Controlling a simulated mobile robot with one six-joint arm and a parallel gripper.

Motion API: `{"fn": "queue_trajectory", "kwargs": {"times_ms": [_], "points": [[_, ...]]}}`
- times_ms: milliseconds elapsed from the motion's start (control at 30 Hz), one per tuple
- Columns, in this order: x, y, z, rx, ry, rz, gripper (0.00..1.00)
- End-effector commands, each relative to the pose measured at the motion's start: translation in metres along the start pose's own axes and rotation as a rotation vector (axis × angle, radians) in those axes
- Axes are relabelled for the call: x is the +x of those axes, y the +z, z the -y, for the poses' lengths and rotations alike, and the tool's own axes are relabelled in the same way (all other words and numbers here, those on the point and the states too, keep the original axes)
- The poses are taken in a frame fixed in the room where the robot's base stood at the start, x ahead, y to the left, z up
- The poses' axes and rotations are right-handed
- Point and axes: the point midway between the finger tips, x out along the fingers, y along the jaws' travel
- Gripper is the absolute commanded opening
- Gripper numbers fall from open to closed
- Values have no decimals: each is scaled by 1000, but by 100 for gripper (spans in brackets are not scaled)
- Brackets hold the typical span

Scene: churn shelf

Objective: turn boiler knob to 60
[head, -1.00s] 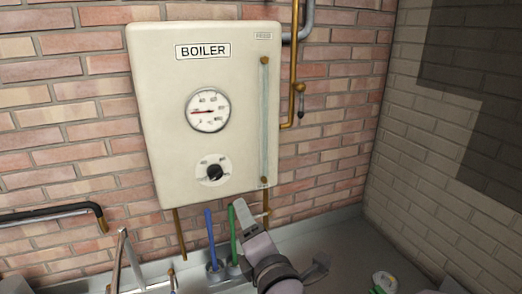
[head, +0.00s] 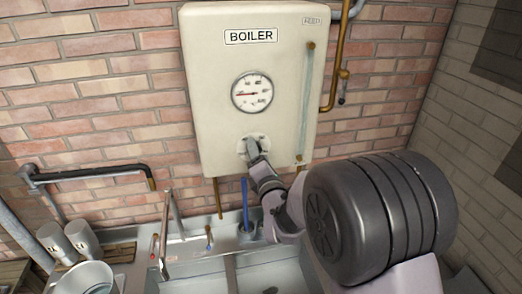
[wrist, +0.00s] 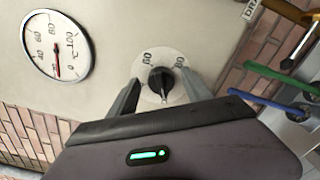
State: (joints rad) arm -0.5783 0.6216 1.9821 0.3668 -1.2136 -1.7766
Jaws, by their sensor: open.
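The boiler (head: 212,75) is a cream box on the brick wall in the head view. Its black knob (wrist: 161,80) sits on a white dial plate (wrist: 150,59) with numbers, seen in the wrist view. The gauge (head: 252,92) above the knob has a red needle near the low end; the gauge also shows at left in the wrist view (wrist: 57,47). My gripper (wrist: 160,92) is open, with one finger on each side of the knob. I cannot tell whether the fingers touch it.
A sink (head: 190,250) with a tap (head: 171,215) lies below. A blue-handled tool (head: 245,205) stands under the boiler. Metal cups (head: 83,240) are at the lower left. A glass tube (head: 305,105) and brass pipe (head: 335,80) run at the boiler's right.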

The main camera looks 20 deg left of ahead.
Motion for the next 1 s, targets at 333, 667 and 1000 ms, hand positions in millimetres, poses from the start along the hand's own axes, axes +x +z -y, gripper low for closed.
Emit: {"fn": "queue_trajectory", "kwargs": {"times_ms": [333,667,1000], "points": [[1,0,0,0,0,0,39],[1,0,0,3,0,0,0],[1,-3,6,130,4,2,0]]}}
